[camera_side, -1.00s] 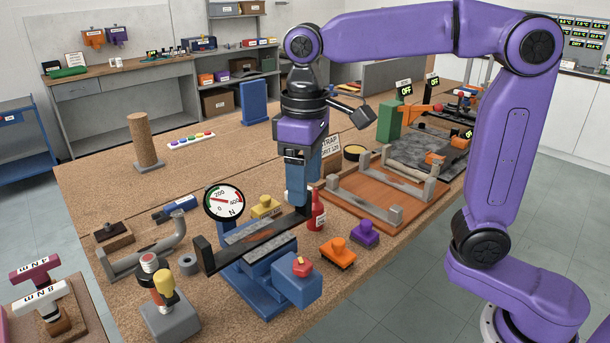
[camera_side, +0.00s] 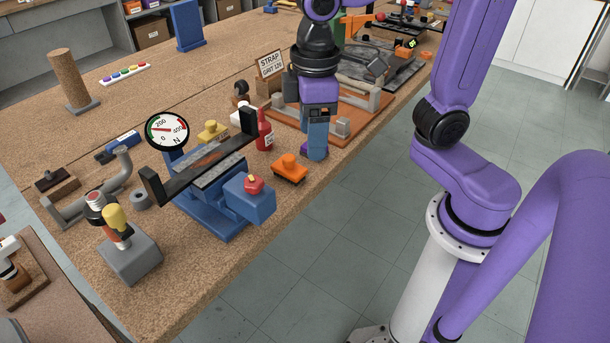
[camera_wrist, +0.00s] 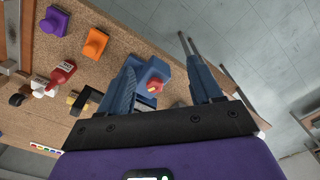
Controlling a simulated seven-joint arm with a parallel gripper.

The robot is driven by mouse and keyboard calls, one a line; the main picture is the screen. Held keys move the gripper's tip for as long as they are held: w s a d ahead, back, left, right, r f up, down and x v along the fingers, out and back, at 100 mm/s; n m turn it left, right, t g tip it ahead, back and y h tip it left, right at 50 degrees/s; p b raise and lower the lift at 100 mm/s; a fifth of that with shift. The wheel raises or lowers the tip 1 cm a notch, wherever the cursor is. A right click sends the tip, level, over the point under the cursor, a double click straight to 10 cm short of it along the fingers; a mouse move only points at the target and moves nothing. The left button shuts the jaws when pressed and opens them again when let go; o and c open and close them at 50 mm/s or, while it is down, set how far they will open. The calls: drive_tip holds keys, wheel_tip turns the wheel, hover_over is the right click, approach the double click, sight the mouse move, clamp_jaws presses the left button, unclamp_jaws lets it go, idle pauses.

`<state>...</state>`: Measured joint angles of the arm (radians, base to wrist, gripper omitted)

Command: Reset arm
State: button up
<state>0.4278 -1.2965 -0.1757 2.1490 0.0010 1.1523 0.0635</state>
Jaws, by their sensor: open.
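My gripper (camera_side: 317,152) points down over the right part of the workbench, in front of the orange frame. It also shows in the wrist view (camera_wrist: 165,75), with its two blue fingers wide apart and holding nothing. Beyond the fingers in the wrist view is the blue vise (camera_wrist: 140,70) with a red knob (camera_wrist: 154,87). In the side view the vise (camera_side: 250,203) stands left of my gripper, clamped around or under a long dark bar (camera_side: 166,182); I cannot tell which.
The orange-knobbed block (camera_side: 289,168) and red bottle (camera_side: 264,132) stand close left of my gripper. A purple-knobbed block (camera_wrist: 54,21) shows in the wrist view. The orange frame (camera_side: 345,131) lies behind. Open floor (camera_side: 330,250) lies beyond the bench's front edge.

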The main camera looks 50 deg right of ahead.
drive_tip(key=s+d+f+n, duration=0.3)
drive_tip(key=s+d+f, duration=0.3)
drive_tip(key=s, duration=0.5)
drive_tip(key=shift+d, duration=0.6)
